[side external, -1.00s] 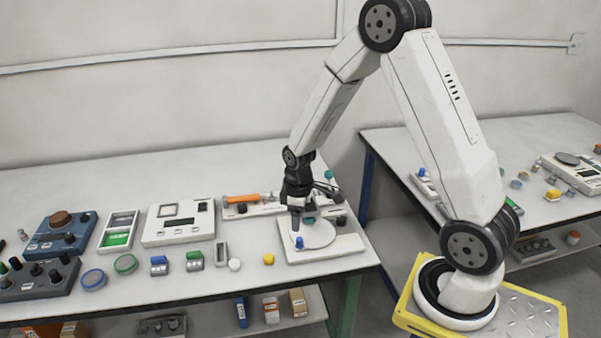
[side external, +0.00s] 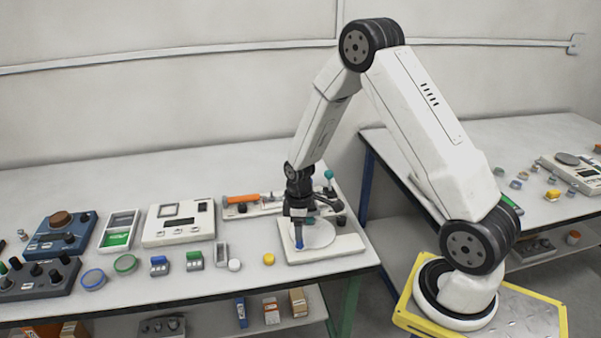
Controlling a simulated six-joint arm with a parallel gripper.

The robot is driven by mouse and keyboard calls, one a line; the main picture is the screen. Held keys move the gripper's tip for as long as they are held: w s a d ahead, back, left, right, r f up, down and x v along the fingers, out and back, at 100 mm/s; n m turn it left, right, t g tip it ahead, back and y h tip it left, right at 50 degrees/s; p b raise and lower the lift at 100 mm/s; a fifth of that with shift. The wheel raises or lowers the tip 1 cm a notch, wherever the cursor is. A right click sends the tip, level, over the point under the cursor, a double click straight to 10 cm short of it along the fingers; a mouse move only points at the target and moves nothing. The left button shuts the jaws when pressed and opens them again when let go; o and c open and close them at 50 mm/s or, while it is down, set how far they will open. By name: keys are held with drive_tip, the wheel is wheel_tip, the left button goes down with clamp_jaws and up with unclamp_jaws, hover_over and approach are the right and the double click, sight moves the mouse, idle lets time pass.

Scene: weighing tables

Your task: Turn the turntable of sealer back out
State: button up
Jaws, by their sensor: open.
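The sealer looks to be the white flat base (side external: 345,246) near the right end of the left table, with a round pale turntable (side external: 321,236) on it. A small blue peg (side external: 299,244) stands at the turntable's front left edge. My gripper (side external: 299,230) points down over the left part of the turntable, just above or around the blue peg. Its jaws are open. Whether the fingers touch the peg cannot be told. The gripper hides the back left of the turntable.
Behind is a flat device with an orange handle (side external: 243,199) and a teal-topped post (side external: 329,175). Left of the sealer are a yellow piece (side external: 268,259), a white round piece (side external: 234,265) and a white scale (side external: 179,231). The table's front edge is close.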

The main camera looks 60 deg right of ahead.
drive_tip(key=shift+f, duration=2.3)
clamp_jaws()
